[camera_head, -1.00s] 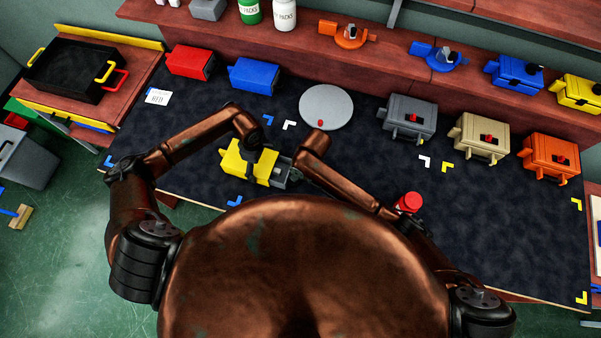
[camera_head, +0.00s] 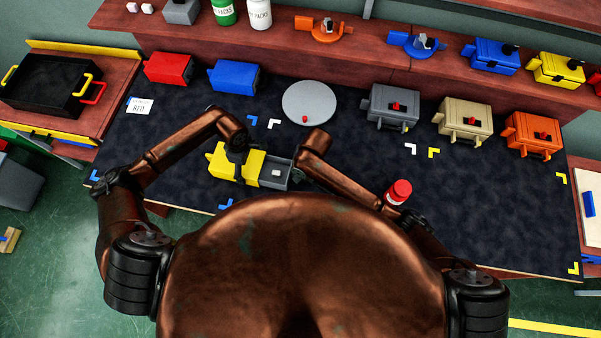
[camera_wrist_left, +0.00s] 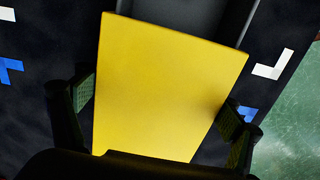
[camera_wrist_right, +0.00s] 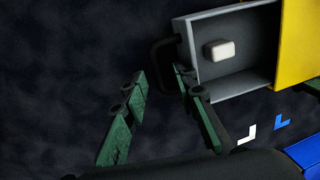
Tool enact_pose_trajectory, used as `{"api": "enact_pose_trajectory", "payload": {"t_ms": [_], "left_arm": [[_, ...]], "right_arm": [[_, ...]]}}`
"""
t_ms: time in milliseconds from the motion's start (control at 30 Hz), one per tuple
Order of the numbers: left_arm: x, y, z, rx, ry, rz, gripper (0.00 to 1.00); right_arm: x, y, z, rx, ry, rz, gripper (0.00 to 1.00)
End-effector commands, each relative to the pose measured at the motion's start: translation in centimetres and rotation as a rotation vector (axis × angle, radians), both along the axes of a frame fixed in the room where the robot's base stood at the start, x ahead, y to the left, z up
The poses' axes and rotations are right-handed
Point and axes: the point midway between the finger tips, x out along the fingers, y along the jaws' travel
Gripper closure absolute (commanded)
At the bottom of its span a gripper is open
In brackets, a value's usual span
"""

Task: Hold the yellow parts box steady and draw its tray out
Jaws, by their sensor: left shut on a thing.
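The yellow parts box (camera_head: 221,162) lies on the dark mat, and its yellow top fills much of the left wrist view (camera_wrist_left: 165,85). My left gripper (camera_head: 238,160) is shut on the box, with one finger against each side. The grey tray (camera_head: 284,184) stands out of the box's right end. A small white block lies inside the tray (camera_wrist_right: 219,50). My right gripper (camera_wrist_right: 160,75) is at the tray's black handle (camera_wrist_right: 158,45). Its fingers are apart, and whether they touch the handle is unclear. The right arm mostly hides this gripper in the head view.
A red-capped bottle (camera_head: 398,192) stands beside my right forearm. A round grey disc (camera_head: 309,103) lies behind the box. Red (camera_head: 168,68) and blue (camera_head: 234,77) boxes stand at the back left, grey (camera_head: 390,106), tan (camera_head: 463,123) and orange (camera_head: 532,134) ones at right.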

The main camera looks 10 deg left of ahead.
Motion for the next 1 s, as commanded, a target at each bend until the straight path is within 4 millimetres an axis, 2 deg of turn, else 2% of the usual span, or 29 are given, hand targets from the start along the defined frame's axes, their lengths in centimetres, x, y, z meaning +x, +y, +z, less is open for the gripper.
{"api": "enact_pose_trajectory", "payload": {"t_ms": [200,333,733,900,1000], "left_arm": [[-0.1,0.1,-0.1,0.004,0.003,0.0,0.52],[-0.1,0.1,-0.1,0.003,0.003,0.0,0.52],[-0.1,0.1,-0.1,0.003,0.003,0.0,0.52],[-0.1,0.1,-0.1,0.003,0.003,0.0,0.52],[-0.1,0.1,-0.1,0.002,0.003,0.0,0.52]], "right_arm": [[0.0,0.0,0.1,0.0,0.001,0.0,0.74],[0.0,-0.1,1.0,0.002,0.0,0.001,0.74],[-0.1,-1.4,8.8,0.003,-0.002,0.001,0.74],[-0.2,-1.8,11.0,0.001,0.0,0.0,0.74],[-0.2,-2.0,11.6,0.001,-0.001,-0.001,0.74]]}}
